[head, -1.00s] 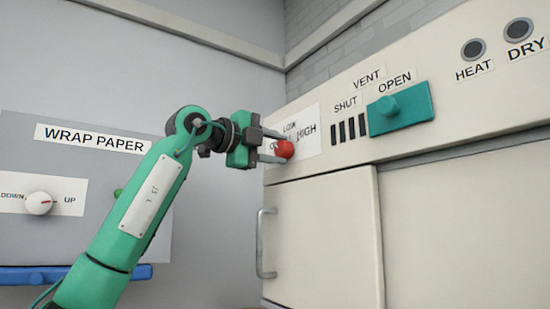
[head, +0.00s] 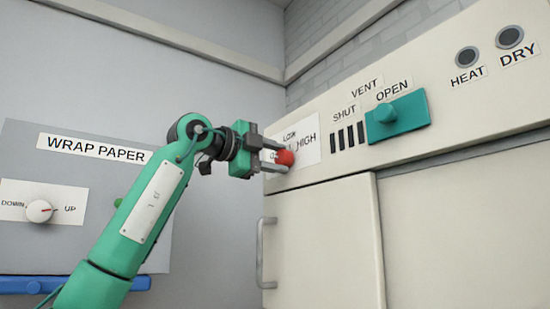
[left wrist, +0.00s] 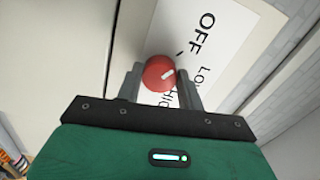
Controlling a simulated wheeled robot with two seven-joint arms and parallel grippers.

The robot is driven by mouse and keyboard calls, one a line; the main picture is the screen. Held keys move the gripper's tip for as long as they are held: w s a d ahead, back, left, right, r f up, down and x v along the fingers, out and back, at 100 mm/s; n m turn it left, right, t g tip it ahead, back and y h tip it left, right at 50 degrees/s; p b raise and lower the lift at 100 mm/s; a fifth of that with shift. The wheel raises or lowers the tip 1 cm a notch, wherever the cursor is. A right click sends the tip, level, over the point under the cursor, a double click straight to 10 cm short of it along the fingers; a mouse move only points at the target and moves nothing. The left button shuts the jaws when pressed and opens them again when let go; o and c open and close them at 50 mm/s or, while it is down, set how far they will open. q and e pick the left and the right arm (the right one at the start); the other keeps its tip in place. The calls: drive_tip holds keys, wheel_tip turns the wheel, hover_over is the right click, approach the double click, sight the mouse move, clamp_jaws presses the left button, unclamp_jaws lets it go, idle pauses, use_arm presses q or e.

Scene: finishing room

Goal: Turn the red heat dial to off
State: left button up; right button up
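The red heat dial (head: 286,158) sits on the white label plate (head: 311,147) at the left end of the cream machine panel. My left gripper (head: 277,156) reaches it from the left, with a finger on either side. In the left wrist view, the dial (left wrist: 157,75) lies between the two fingertips (left wrist: 160,80), which appear to touch its sides. HIGH is partly hidden by the right finger. In the head view my gripper hides OFF. My right gripper is not in view.
Right of the dial are a vent slider (head: 397,117) at OPEN and the round HEAT (head: 467,57) and DRY (head: 510,37) fittings. A door handle (head: 266,252) stands below the dial. At left is a WRAP PAPER panel with a white knob (head: 39,211).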

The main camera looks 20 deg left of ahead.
use_arm(q)
drive_tip(key=o, duration=0.4)
drive_tip(key=shift+a, duration=0.1)
drive_tip(key=shift+s+a+f+b, duration=0.1)
drive_tip(key=shift+s+a+b, duration=0.1)
drive_tip(key=shift+s+b, duration=0.1)
drive_tip(key=b+v, duration=0.4)
drive_tip(key=v, duration=0.9)
